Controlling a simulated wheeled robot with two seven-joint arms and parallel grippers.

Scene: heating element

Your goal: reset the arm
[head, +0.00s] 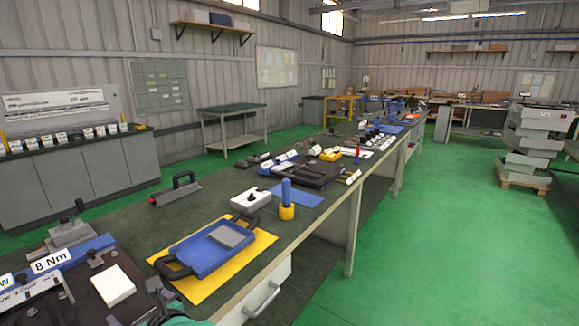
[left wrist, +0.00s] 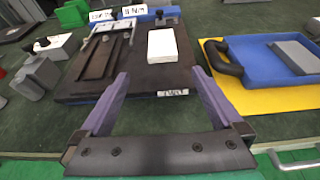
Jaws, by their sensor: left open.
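My left gripper (left wrist: 160,82) shows in the left wrist view with its two purple fingers spread wide and nothing between them. It is over the front edge of the workbench (left wrist: 35,120), on the near side of a dark fixture board (left wrist: 137,82). A white block (left wrist: 162,45) lies on that board, beyond the fingertips. In the head view only a small part of the left gripper (head: 152,301) shows at the bottom left, beside the same board. My right gripper is in neither view.
A blue tray (head: 197,260) with black handles lies on a yellow mat (head: 251,246), right of the board. A blue-and-yellow cylinder (head: 287,198) and a white box (head: 251,199) stand farther back. A drawer handle (head: 262,300) sticks out in front. Green floor (head: 430,250) is clear at right.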

